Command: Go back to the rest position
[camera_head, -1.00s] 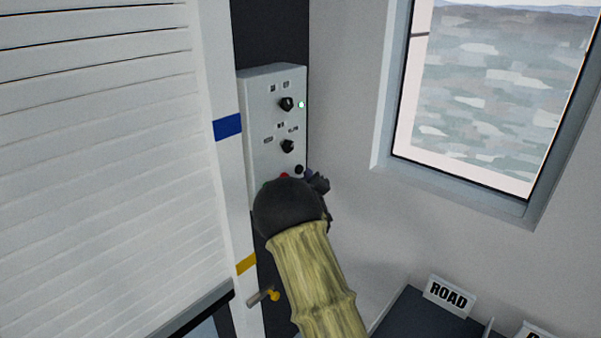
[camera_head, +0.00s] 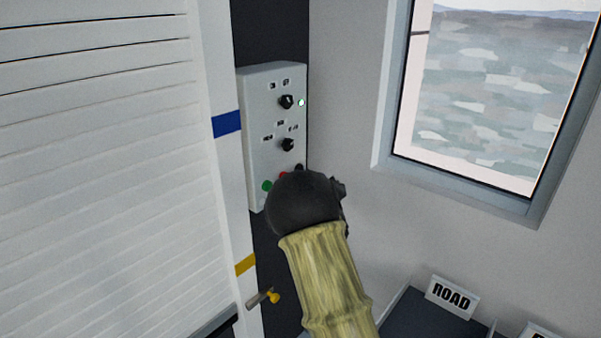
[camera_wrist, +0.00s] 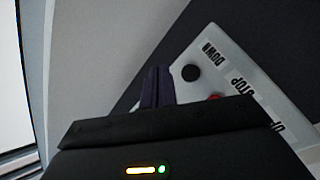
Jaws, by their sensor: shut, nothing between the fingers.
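My gripper shows in the wrist view (camera_wrist: 157,87) with its dark fingers together, shut and empty. They point toward the wall beside the control panel (camera_wrist: 230,75) and look apart from it, though the exact gap is hard to judge. In the head view my dark wrist covers the lower right of the grey control panel (camera_head: 262,145), and the fingers are mostly hidden behind it. The panel has two black knobs, a green button (camera_head: 267,186) and a partly hidden red button (camera_head: 283,175). In the wrist view a black button (camera_wrist: 191,73) sits by the DOWN label.
A white slatted shutter (camera_head: 100,170) stands at left beside a post with blue and yellow bands. A yellow-tipped lever (camera_head: 272,296) sticks out below the panel. A window (camera_head: 490,100) is at right. A ROAD sign (camera_head: 452,297) stands at lower right.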

